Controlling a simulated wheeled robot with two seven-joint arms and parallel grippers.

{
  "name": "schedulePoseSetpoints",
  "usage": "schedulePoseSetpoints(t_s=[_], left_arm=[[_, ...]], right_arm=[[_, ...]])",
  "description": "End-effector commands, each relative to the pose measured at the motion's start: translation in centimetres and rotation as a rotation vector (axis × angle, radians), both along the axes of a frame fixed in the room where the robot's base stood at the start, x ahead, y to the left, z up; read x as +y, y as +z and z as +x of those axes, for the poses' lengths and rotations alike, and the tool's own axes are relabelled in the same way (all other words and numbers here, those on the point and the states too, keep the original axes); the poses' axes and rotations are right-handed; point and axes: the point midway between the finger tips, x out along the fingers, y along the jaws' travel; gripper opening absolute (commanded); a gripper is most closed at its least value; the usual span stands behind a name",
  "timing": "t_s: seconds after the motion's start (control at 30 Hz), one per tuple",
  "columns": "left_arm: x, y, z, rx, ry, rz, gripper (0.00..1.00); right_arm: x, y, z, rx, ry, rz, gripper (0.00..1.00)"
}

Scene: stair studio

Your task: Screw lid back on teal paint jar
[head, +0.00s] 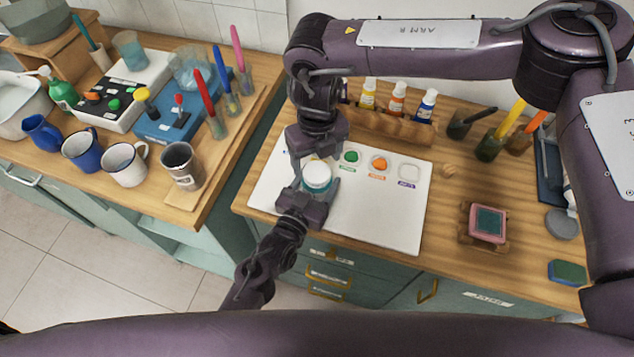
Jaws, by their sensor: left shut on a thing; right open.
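The paint jar (319,188) stands near the left end of a white board, with a teal edge showing below its top. A round white lid (317,174) appears on top of it; I cannot tell whether it is threaded on. My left gripper (311,194) reaches in from the front and is shut on the jar, a finger at each side. My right gripper (317,154) comes down from above and behind, open, just behind the lid. Whether its fingers touch the lid is hidden.
The white board (385,220) has green, orange and pale paint spots. A wooden rack (390,124) with several paint bottles stands behind it. A pink-framed teal pad (487,222) and brush jars (490,145) are at right.

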Motion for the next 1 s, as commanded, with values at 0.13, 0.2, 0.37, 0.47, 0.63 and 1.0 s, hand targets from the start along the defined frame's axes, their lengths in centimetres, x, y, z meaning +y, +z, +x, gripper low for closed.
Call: schedulePoseSetpoints(t_s=[0.13,0.2,0.37,0.47,0.63,1.0], left_arm=[[0.0,-0.2,-0.1,0.003,0.000,0.003,0.00],[0.0,-0.2,-0.1,0.003,0.000,0.003,0.00],[0.0,-0.2,-0.1,0.003,0.000,0.003,0.00],[0.0,-0.2,-0.1,0.003,0.000,0.003,0.00],[0.0,-0.2,0.0,0.003,0.000,0.003,0.00],[0.0,-0.2,0.0,0.003,0.000,0.003,0.00]], right_arm=[[-0.1,-2.2,0.0,0.001,-0.001,-0.002,0.72],[0.0,-2.8,0.0,0.001,-0.001,0.000,0.72],[0.0,-3.5,0.0,0.000,0.000,-0.001,0.72],[0.0,-3.6,0.0,0.000,0.000,-0.001,0.72],[0.0,-3.6,0.0,0.000,0.000,-0.001,0.71],[0.0,-3.6,0.0,0.000,-0.001,0.000,0.27]])
